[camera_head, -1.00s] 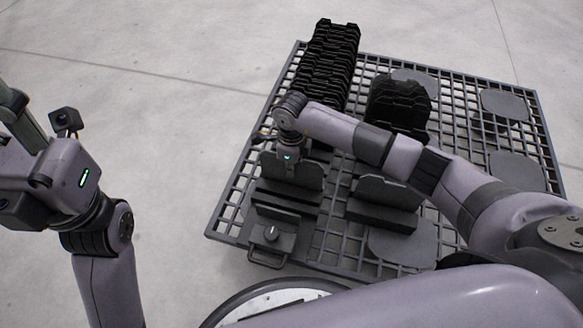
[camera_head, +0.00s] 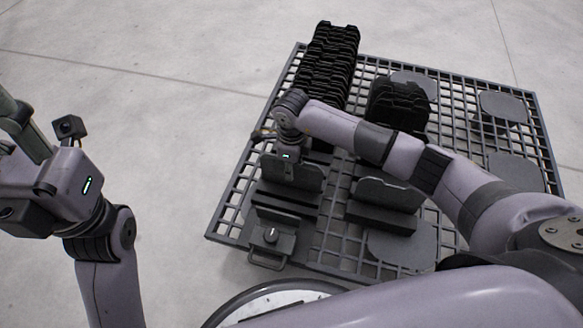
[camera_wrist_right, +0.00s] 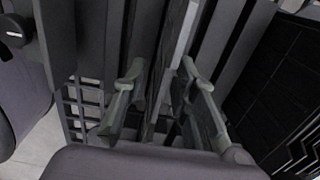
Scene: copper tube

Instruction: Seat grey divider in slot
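A grey divider (camera_head: 291,172) stands upright in the near left holder (camera_head: 287,197) on the grid platform. My right gripper is right above and behind it in the head view; its fingers are hidden there by the wrist and the plate. In the right wrist view, the right gripper's two fingers (camera_wrist_right: 162,85) stand apart on either side of a thin upright plate (camera_wrist_right: 160,100), with gaps beside it. A second grey divider (camera_head: 388,193) stands in the holder to the right. My left gripper is at the left edge, partly cut off, away from the platform.
Long rows of black plates (camera_head: 330,65) stand at the back left, and a shorter black stack (camera_head: 402,105) stands right of them. A latch-like block with a handle (camera_head: 271,242) is at the near edge. Flat round-cornered pads (camera_head: 503,104) lie on the right of the grid (camera_head: 465,130).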

